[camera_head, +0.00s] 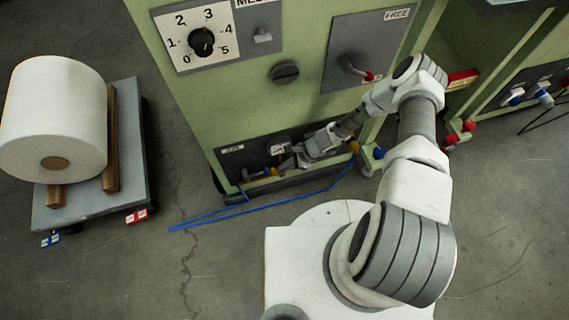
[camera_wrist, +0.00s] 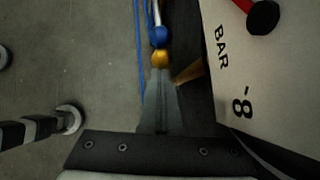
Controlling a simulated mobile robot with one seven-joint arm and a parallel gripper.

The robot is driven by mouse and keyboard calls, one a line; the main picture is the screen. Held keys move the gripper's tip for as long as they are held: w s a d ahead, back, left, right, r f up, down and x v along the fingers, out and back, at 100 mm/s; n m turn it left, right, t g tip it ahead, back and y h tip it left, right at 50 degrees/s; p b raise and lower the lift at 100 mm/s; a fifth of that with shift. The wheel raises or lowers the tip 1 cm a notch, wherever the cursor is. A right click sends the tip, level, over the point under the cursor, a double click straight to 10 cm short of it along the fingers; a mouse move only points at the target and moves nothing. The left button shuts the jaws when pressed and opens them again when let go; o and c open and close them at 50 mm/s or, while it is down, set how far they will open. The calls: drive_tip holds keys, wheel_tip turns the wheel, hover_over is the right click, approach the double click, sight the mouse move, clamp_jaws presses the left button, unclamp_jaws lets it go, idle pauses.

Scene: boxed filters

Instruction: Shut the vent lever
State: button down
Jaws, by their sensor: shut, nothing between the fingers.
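My gripper (camera_head: 287,167) is low in front of the dark lower panel (camera_head: 232,152) of the green machine. In the wrist view its fingers (camera_wrist: 161,85) are together and empty. Just beyond the fingertips is a brass-coloured fitting (camera_wrist: 161,58) with a blue part (camera_wrist: 159,36) and a thin metal rod behind it. In the head view blue (camera_head: 248,174) and yellow (camera_head: 270,171) fittings sit left of the gripper. I cannot tell which part is the vent lever, or whether the fingertips touch the fitting.
A gauge marked BAR (camera_wrist: 222,75) is close right of the fingers in the wrist view. A blue hose (camera_head: 250,210) loops on the floor. A red-tipped lever (camera_head: 368,76) is on the panel marked FREE. A cart (camera_head: 128,160) carries a white roll (camera_head: 55,110) at left.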

drive_tip(key=shift+s+a+r, duration=0.15)
drive_tip(key=shift+s+a, duration=0.15)
drive_tip(key=shift+a, duration=0.35)
drive_tip(key=d+f+p+v, duration=0.1)
drive_tip(key=p+v, duration=0.1)
drive_tip(key=v, duration=0.4)
drive_tip(key=d+f+p+v, duration=0.1)
drive_tip(key=v, duration=0.6)
drive_tip(key=shift+w+d+r+p, duration=0.25)
drive_tip(key=shift+w+d+p, duration=0.15)
drive_tip(key=shift+d, duration=0.1)
